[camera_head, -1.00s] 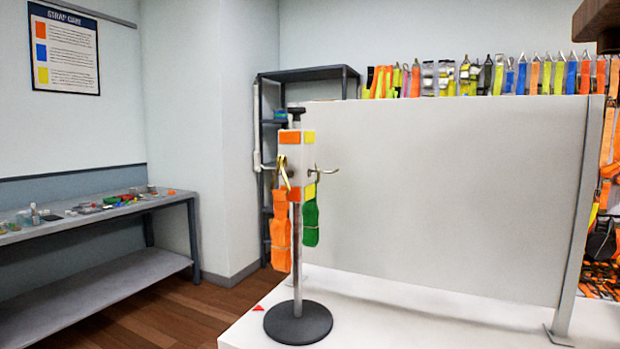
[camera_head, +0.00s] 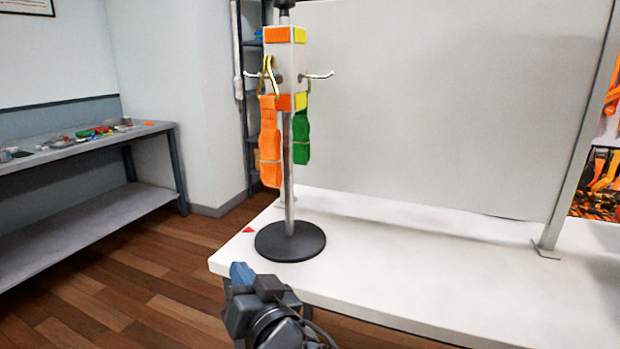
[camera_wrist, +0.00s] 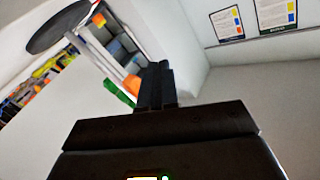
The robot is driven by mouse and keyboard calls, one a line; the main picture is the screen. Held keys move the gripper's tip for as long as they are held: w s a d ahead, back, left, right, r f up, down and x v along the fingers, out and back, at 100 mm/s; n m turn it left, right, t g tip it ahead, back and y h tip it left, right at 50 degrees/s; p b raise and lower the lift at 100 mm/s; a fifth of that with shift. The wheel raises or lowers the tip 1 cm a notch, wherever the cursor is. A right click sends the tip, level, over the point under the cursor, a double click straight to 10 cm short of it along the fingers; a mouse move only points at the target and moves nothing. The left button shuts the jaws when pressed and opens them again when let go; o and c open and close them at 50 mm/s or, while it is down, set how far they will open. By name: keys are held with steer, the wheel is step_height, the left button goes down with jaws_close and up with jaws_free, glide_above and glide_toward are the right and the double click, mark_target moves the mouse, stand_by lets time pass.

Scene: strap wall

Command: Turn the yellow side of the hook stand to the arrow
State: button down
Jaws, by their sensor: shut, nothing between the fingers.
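The hook stand (camera_head: 289,170) stands upright on a white table, on a round black base. Its white head block has an orange-marked face on the left and a yellow-marked face on the right. An orange strap (camera_head: 270,145) hangs from a hook at the left, and a green strap (camera_head: 301,138) hangs behind the pole at the right. The red arrow (camera_head: 249,230) lies on the table left of the base. My gripper (camera_head: 240,272) is shut and empty at the table's front left edge, apart from the stand. In the wrist view the shut fingers (camera_wrist: 155,85) show.
A grey panel (camera_head: 440,100) stands on the table (camera_head: 420,240) behind and right of the hook stand. A grey bench (camera_head: 90,145) with small items is at the left. The tabletop right of the base is clear.

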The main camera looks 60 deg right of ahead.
steer(key=w+d+r+m+g+h+b, duration=0.2)
steer(key=w+d+r+m+h, duration=0.3)
steer(key=r, duration=0.3)
steer(key=s+d+r+m+g+h+b, duration=0.1)
steer(key=s+d+r+m+g+h, duration=0.15)
steer(key=d+r+m+g, duration=0.5)
steer(key=s+d+r+m+g+h+b, duration=0.2)
steer(key=r+m+g+h, duration=0.2)
steer(key=r+m, duration=0.7)
steer(key=f+p+x, duration=0.1)
steer(key=p+x, duration=0.2)
steer(key=x, duration=1)
steer(key=shift+w+d+m, duration=0.35)
steer(key=shift+m, duration=0.1)
steer(key=shift+y, duration=0.25)
steer(key=shift+d+t, duration=0.1)
steer(key=shift+t, duration=0.25)
